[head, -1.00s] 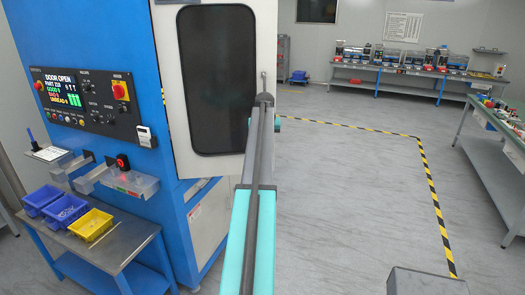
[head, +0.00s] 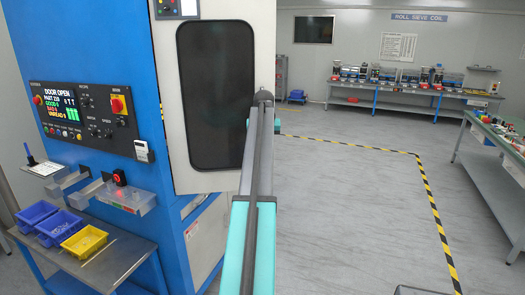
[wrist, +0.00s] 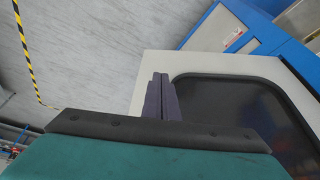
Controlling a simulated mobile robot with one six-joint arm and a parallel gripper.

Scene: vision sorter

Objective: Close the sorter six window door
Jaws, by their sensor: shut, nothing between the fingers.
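The sorter's white door (head: 228,11) with its dark window (head: 205,95) stands open, swung out to the right of the blue machine (head: 110,30). The panel screen (head: 63,100) reads DOOR OPEN. In the wrist view the door's pale frame (wrist: 152,64) and dark window (wrist: 235,108) fill the right half. My gripper (wrist: 160,80) is shut and empty, its fingers overlapping the door frame beside the window in that view. I cannot tell whether they touch it. In the head view my arm hides the fingers and crosses the door's right edge.
A small table with blue bins (head: 58,227) and a yellow bin (head: 85,241) stands at the front left. Open grey floor (head: 345,210) with yellow-black tape (head: 430,195) lies to the right. Workbenches (head: 395,112) stand at the back and right.

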